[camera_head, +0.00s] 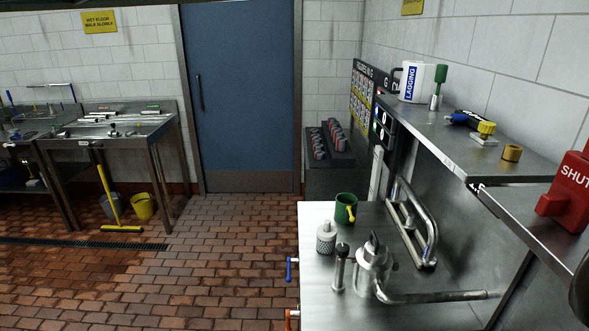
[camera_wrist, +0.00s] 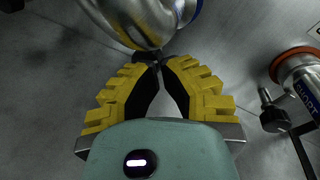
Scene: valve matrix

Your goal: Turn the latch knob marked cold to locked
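In the wrist view my gripper (camera_wrist: 158,68) has its yellow ribbed fingers drawn in, their tips almost meeting. A small dark knob (camera_wrist: 146,57) shows at the tips, partly hidden by them; they look closed on it. Just above it is a rounded chrome fitting (camera_wrist: 140,18) with a blue band, cut off by the top edge. No cold marking is readable, and I cannot tell the knob's locked position. A second chrome fitting (camera_wrist: 300,75) with an orange ring and a dark side knob (camera_wrist: 274,110) stands to the right. My gripper is not in the head view.
The head view shows a steel counter (camera_head: 320,285) with a green mug (camera_head: 346,208), a perforated canister (camera_head: 326,238) and pipework (camera_head: 440,297). Blue (camera_head: 289,269) and orange (camera_head: 291,314) handles stick out at its left edge. A shelf (camera_head: 460,150) overhangs on the right.

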